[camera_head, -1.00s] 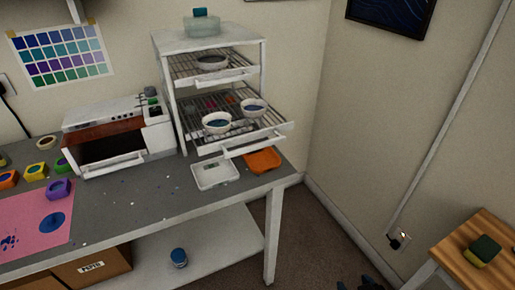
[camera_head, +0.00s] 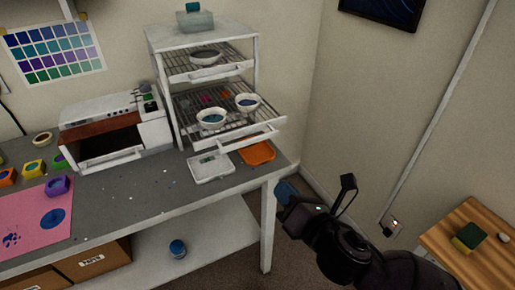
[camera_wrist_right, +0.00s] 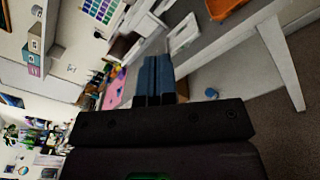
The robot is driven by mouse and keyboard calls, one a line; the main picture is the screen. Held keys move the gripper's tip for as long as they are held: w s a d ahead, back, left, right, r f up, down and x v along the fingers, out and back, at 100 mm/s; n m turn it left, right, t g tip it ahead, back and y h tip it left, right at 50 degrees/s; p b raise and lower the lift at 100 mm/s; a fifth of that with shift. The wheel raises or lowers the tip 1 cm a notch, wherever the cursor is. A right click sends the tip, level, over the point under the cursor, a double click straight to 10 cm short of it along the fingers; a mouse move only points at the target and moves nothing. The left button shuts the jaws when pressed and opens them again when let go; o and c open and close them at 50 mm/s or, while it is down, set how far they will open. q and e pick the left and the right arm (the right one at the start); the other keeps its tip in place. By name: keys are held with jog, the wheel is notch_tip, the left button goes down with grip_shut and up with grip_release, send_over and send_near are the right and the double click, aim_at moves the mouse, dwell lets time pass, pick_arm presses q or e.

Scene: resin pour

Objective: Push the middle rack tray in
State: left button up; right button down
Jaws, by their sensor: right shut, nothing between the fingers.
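The white rack (camera_head: 165,97) stands on the grey workbench. Its middle wire tray (camera_head: 263,119) sticks out of the frame toward the front right and carries two white bowls, a front one (camera_head: 211,119) and a back one (camera_head: 248,103), with dark blue contents. My right gripper (camera_head: 284,191) is shut and empty, off the bench's right end, lower in the picture than the tray and apart from it. Its blue fingers (camera_wrist_right: 158,80) lie together in the right wrist view. The rack's trays are not clearly seen there. My left gripper is not in view.
An upper tray (camera_head: 222,71) holds one bowl (camera_head: 205,56). A white scale (camera_head: 211,168) and an orange tray (camera_head: 257,152) lie below the middle tray. A small white oven (camera_head: 115,130) stands left. A wooden table (camera_head: 480,250) is at lower right.

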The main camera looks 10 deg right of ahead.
jog(key=n, duration=0.2)
jog(key=n+t+h, duration=0.1)
jog(key=n, duration=0.4)
send_near(253, 143)
jog(key=x, duration=0.6)
jog(key=shift+x, duration=0.8)
jog(key=shift+w, duration=0.1)
